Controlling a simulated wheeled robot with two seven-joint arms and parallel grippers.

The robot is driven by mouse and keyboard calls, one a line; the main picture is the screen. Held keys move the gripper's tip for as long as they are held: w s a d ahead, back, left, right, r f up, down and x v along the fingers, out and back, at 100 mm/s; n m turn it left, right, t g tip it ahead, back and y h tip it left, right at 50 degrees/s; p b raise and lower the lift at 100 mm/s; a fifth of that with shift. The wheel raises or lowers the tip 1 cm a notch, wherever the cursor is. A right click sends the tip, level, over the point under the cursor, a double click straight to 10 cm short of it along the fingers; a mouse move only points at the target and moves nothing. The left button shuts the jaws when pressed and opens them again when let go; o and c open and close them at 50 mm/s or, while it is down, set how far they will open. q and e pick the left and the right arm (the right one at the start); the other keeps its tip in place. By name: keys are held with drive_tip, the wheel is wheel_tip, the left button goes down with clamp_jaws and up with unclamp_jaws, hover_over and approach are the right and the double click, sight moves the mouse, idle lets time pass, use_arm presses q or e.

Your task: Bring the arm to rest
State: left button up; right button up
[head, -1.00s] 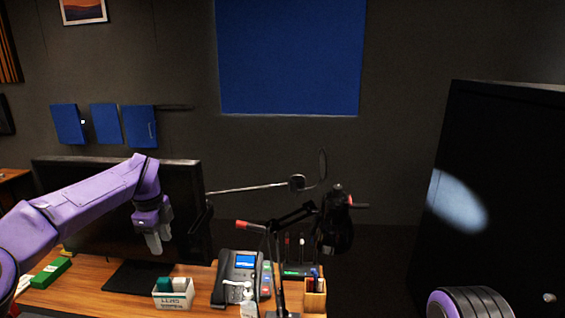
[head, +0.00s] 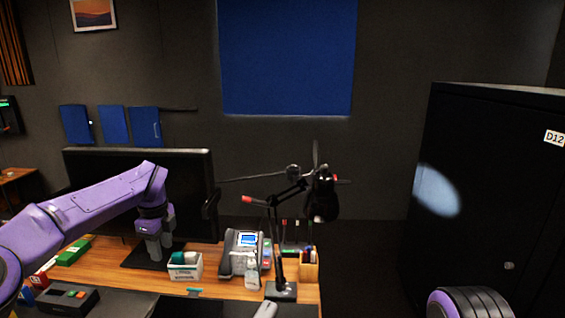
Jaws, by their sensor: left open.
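My left arm comes in from the left. Its gripper (head: 160,248) points down over the desk in front of the dark monitor (head: 195,185), near the monitor's foot. The jaws are open, with nothing seen between them. My right gripper does not show.
A white card box (head: 185,272), a desk phone (head: 241,254), a pen holder (head: 308,270) and a black desk lamp (head: 283,291) stand right of the gripper. A tall black cabinet (head: 490,190) stands at the right. Blue boards hang on the wall.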

use_arm(q)
drive_tip(key=s+f+m+t+y, duration=0.2)
drive_tip(key=s+f+m+y, duration=0.35)
drive_tip(key=f+m, duration=0.8)
drive_tip(key=s+f+m+t+y, duration=0.2)
drive_tip(key=s+f+m+y, duration=0.1)
drive_tip(key=s+f+m, duration=0.8)
drive_tip(key=s+d+f+m+g+h, duration=0.1)
drive_tip(key=s+f+m+h, duration=0.3)
drive_tip(key=s+m, duration=0.75)
drive_tip(key=s+f+m+g+h, duration=0.1)
drive_tip(key=s+f+m+h, duration=0.1)
drive_tip(key=s+f+m, duration=0.95)
drive_tip(key=s+f+n+b, duration=0.1)
drive_tip(key=f+b, duration=0.7)
drive_tip(key=b, duration=0.3)
drive_tip(key=s+f+n+b, duration=0.1)
drive_tip(key=s+f+b, duration=0.1)
drive_tip(key=f+b, duration=0.7)
drive_tip(key=shift+s+d+b, duration=0.25)
drive_tip(key=shift+b, duration=0.75)
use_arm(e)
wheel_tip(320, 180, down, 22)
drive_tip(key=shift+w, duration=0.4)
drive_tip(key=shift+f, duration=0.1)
